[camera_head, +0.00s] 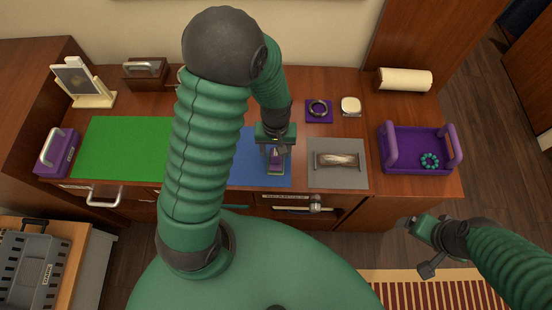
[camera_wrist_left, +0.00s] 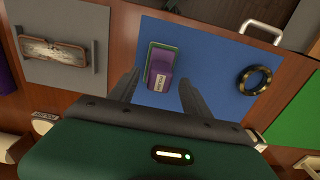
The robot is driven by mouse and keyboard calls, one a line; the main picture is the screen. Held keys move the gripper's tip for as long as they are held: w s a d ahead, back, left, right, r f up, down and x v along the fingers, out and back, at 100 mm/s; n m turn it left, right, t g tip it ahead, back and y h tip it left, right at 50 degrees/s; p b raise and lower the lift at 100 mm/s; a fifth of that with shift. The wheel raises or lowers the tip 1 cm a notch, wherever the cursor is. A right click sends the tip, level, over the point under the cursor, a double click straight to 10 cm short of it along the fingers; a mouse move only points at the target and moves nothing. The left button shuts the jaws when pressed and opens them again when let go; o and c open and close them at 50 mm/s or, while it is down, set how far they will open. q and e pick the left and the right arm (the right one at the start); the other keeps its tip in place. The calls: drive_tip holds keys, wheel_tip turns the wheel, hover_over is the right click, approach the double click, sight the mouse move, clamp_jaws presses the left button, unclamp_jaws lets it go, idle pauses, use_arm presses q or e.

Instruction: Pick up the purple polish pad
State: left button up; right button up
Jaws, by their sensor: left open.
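The purple polish pad (camera_wrist_left: 160,75) is a small purple block with a white label and a green edge, lying on a blue mat (camera_wrist_left: 207,55). In the head view the pad (camera_head: 275,164) is partly covered by my left gripper (camera_head: 277,155). That gripper points down over the mat. In the left wrist view my left gripper (camera_wrist_left: 158,80) is open, with one finger on each side of the pad and nothing held. My right gripper (camera_head: 418,228) is off the front right of the desk, over the floor, and its jaws are too small to judge.
A dark ring (camera_wrist_left: 254,80) lies on the blue mat beside the pad. A purple handled box (camera_head: 57,155) stands far left.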

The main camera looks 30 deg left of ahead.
use_arm(q)
drive_tip(key=shift+w+f, duration=0.1)
drive_tip(key=shift+f, duration=0.7)
clamp_jaws()
